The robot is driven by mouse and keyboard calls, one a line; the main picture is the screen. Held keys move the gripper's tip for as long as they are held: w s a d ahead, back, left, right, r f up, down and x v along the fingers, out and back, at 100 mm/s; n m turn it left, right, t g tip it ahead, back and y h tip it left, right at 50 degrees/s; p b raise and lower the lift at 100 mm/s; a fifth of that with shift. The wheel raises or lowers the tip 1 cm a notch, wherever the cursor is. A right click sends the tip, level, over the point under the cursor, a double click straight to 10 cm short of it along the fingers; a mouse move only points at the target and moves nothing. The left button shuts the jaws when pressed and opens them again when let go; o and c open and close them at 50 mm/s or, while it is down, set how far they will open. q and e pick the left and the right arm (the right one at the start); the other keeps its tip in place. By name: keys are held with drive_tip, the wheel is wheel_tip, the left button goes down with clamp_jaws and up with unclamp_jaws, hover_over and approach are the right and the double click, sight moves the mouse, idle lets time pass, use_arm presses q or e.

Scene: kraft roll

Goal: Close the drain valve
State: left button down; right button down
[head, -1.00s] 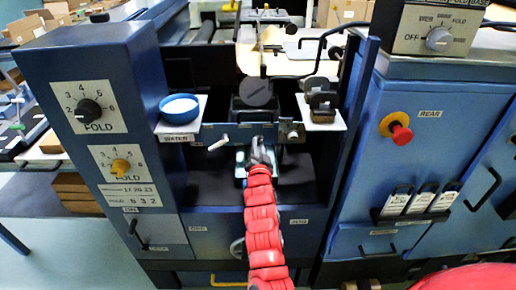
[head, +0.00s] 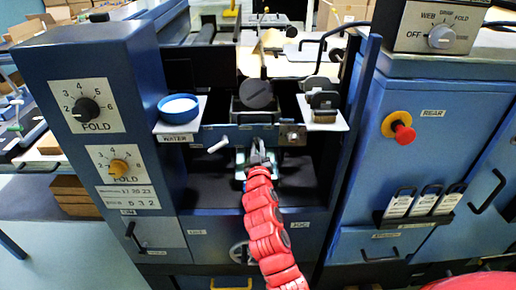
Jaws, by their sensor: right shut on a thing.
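My right gripper (head: 260,160) reaches into the dark bay in the middle of the blue machine, at the end of my red arm. It is shut on a small part there, which looks like the drain valve's handle. The fingers hide most of that part, so I cannot tell which way it is turned. A pale plate (head: 240,174) shows just left of the fingers. Above them is a metal bar with a white lever (head: 219,145) at its left. My left gripper is not in view.
A blue water bowl (head: 179,108) stands on a shelf at the left of the bay. Brushes (head: 324,100) sit on the right shelf. Fold dials (head: 87,110) are on the left panel. A red stop button (head: 403,134) sticks out on the right cabinet.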

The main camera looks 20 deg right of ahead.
drive_tip(key=n, duration=0.5)
drive_tip(key=shift+p, duration=0.4)
idle(0.3)
drive_tip(key=c, duration=0.8)
unclamp_jaws()
drive_tip(key=b+v, duration=0.1)
drive_tip(key=v, duration=1.6)
drive_tip(key=shift+s, duration=0.2)
